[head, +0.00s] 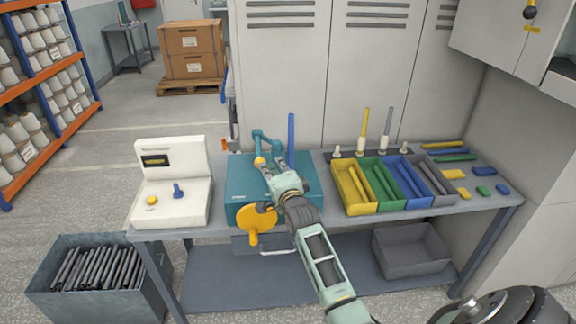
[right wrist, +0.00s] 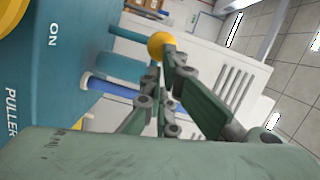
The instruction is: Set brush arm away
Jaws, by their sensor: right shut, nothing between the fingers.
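The teal machine (head: 240,190), marked "PULLER" in the right wrist view (right wrist: 55,70), stands on the bench. A teal jointed arm, which I take to be the brush arm (head: 267,140), rises at its back and carries a yellow-orange ball knob (head: 260,161). The knob also shows in the right wrist view (right wrist: 161,45), beside my fingertips. My right gripper (head: 273,162) is over the machine top, shut and empty. I cannot tell whether a fingertip touches the knob. The gripper hides part of the machine top. My left gripper is not in view.
An orange disc with a handle (head: 258,222) sits on the machine's front. A blue post (head: 291,135) stands behind. A white box with knobs (head: 171,185) is left. Colored trays (head: 356,208) and upright spindles (head: 362,140) are right. Lockers (head: 290,70) close off the back.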

